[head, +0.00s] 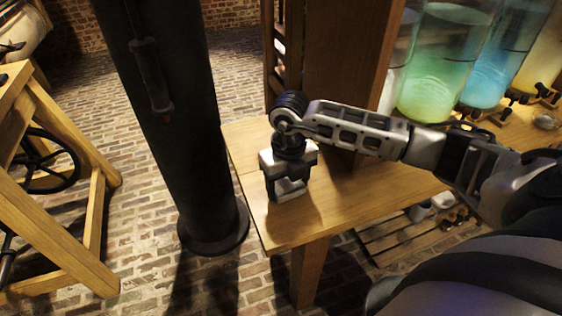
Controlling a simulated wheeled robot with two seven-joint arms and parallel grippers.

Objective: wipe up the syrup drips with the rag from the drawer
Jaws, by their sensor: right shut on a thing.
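My right gripper (289,190) reaches down to the wooden table top (340,190) near its left end. It is shut on what appears to be the rag, of which little can be made out between the dark and grey fingers. The gripper seems to be at or just above the wood; I cannot tell if it touches. I cannot make out any syrup drips. The drawer is not clearly visible. My left gripper is not in view.
A wooden upright panel (345,75) stands on the table behind my right arm. Large glass jars with green (440,75) and blue (492,75) liquid and small taps stand at the right. A black pillar (175,120) rises left of the table. A wooden frame (60,225) stands further left.

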